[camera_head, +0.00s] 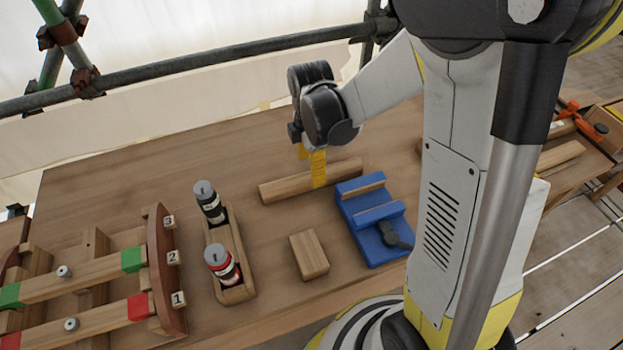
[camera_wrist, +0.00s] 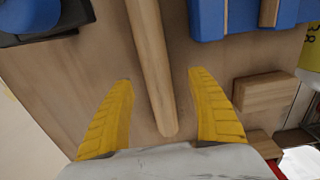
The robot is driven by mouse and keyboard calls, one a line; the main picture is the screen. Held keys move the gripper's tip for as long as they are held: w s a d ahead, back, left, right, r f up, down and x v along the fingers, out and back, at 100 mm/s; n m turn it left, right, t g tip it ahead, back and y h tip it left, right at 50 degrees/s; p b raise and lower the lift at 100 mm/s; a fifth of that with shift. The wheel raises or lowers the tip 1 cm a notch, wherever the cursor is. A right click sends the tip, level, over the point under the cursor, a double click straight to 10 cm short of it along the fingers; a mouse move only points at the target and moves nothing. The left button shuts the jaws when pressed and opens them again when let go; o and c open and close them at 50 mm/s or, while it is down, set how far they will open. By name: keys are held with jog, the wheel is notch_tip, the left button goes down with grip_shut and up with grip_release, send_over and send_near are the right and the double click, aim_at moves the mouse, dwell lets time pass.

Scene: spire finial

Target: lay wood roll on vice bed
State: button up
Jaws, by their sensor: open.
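The wood roll (camera_head: 285,186) is a long pale wooden rod lying on the workbench, just left of the vice. It also shows in the wrist view (camera_wrist: 150,60), running up the picture between my yellow fingers. My gripper (camera_head: 312,172) is open, with one finger on each side of the roll. In the wrist view my gripper (camera_wrist: 160,78) shows gaps between both fingers and the roll. The blue vice (camera_head: 386,247) has wood-lined jaws and a dark handle. Its bed between the jaws (camera_head: 371,203) looks empty. Part of the vice (camera_wrist: 208,22) shows at the wrist view's top right.
A wooden block (camera_head: 309,255) lies left of the vice. A wooden holder (camera_head: 236,293) carries two bottles further left. A numbered wooden rack (camera_head: 163,250) stands at the far left. A scaffold pipe (camera_head: 200,62) crosses behind the bench. The back left of the bench is clear.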

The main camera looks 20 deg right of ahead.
jog(key=f+b, duration=0.1)
jog(key=f, duration=0.1)
jog(key=f+b, duration=0.1)
jog(key=f, duration=0.1)
jog(key=f+b, duration=0.1)
jog(key=shift+w+d+f, duration=0.3)
jog(key=shift+d+f, duration=0.05)
jog(key=shift+f, duration=0.05)
jog(key=shift+r, duration=0.1)
jog(key=c, duration=1.5)
